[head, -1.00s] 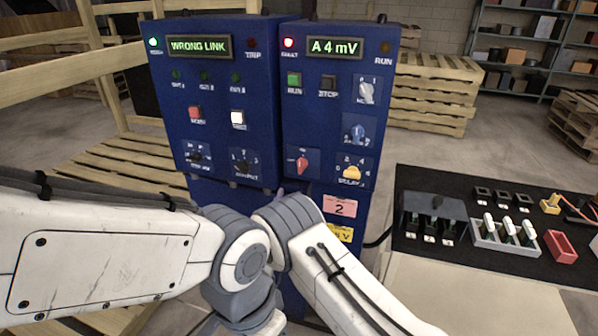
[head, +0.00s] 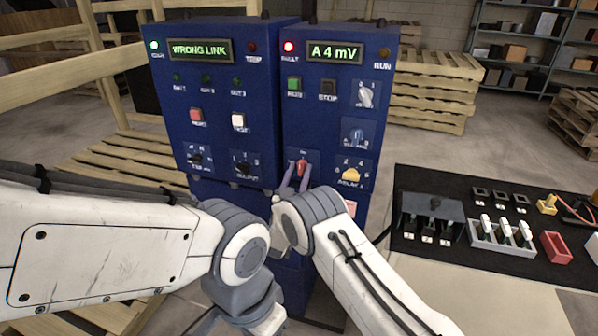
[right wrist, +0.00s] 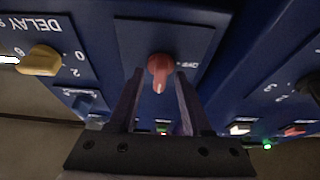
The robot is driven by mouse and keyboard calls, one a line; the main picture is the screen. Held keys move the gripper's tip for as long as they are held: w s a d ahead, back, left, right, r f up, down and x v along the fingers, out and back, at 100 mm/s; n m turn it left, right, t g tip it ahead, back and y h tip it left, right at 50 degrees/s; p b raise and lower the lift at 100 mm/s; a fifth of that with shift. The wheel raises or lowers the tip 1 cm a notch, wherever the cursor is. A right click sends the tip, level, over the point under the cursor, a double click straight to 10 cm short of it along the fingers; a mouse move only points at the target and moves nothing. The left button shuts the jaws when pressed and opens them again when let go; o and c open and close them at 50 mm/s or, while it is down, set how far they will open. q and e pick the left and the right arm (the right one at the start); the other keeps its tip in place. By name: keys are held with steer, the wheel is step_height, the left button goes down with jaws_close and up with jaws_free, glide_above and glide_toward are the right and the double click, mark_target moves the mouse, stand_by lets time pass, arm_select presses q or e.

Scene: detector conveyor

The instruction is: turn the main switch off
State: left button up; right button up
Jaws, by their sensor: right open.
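The main switch is a red rotary knob (head: 303,166) low on the right blue cabinet's front. It also shows in the right wrist view (right wrist: 160,68), with a white mark at its lower end there and an OFF label to its right. My right gripper (head: 297,174) is open in front of the knob, with one finger on each side. In the right wrist view the open fingertips (right wrist: 160,75) flank the knob with a gap on both sides. Whether they touch it is not clear. My left gripper is out of view.
A yellow delay knob (head: 351,174) and a blue selector (head: 355,137) sit to the right of the switch. The left blue cabinet (head: 215,100) stands close beside it. A black mat (head: 465,248) with fuses and small parts lies at right.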

jaws_close()
steer(key=shift+n+y, duration=0.4)
steer(key=shift+n, duration=0.2)
steer(key=n+y, duration=0.1)
steer(key=n, duration=0.1)
steer(key=n+y+b, duration=0.1)
steer(key=n, duration=0.2)
steer(key=shift+d+n+t+y, duration=0.1)
steer(key=shift+n+t+y, duration=0.2)
steer(key=shift+y, duration=0.1)
steer(key=n+y, duration=0.1)
steer(key=n, duration=0.2)
steer(key=n+g+y, duration=0.1)
steer(key=n, duration=0.2)
steer(key=shift+y, duration=0.3)
steer(key=n+y, duration=0.1)
steer(key=n, duration=0.1)
steer(key=n+g, duration=0.1)
steer(key=n, duration=0.2)
steer(key=shift+r+y+p, duration=0.1)
steer(key=shift+y+p, duration=0.25)
steer(key=shift+y, duration=0.05)
steer(key=n+g+p, duration=0.1)
steer(key=n+g, duration=0.1)
steer(key=n, duration=0.2)
steer(key=shift+n, duration=0.4)
